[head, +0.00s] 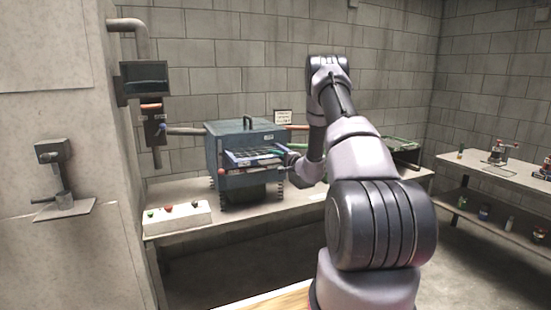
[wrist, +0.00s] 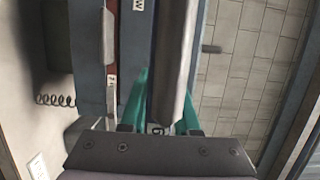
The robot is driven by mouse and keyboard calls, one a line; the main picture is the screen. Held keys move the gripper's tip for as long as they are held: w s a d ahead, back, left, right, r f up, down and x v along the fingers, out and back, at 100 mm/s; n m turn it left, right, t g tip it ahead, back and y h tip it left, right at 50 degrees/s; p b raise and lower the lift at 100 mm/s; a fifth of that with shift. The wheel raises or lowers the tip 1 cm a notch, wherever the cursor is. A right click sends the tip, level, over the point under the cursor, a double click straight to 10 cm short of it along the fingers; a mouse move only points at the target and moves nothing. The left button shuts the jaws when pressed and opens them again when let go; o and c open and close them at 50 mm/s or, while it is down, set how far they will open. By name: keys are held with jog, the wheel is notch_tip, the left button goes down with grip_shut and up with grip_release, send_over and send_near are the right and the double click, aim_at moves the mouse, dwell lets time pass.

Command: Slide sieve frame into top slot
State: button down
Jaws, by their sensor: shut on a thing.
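The blue-grey sieve machine (head: 237,182) stands on the bench with an open front. The sieve frame (head: 250,154) lies flat at the upper opening, with part of it sticking out at the front; which slot it lines up with is hard to tell. In the wrist view the frame's grey edge (wrist: 173,60) runs between the green fingers of my gripper (wrist: 166,105), which is shut on it. The machine's blue-grey front (wrist: 133,50) is just to the left there. In the head view my gripper (head: 281,156) is small and partly hidden by my arm, at the machine's right side.
A white button box (head: 178,219) stands at the bench's front left. A dark, green-edged tray (head: 403,143) lies on the bench to the right. A coil spring (wrist: 56,99) shows beside the machine. A shelf (head: 490,173) stands along the right wall.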

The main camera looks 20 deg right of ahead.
jog(key=c, duration=0.6)
grip_release()
jog(key=shift+r, duration=0.1)
jog(key=shift+o, duration=0.2)
jog(key=v, duration=1)
jog(key=shift+s, duration=0.35)
jog(key=shift+d, duration=0.15)
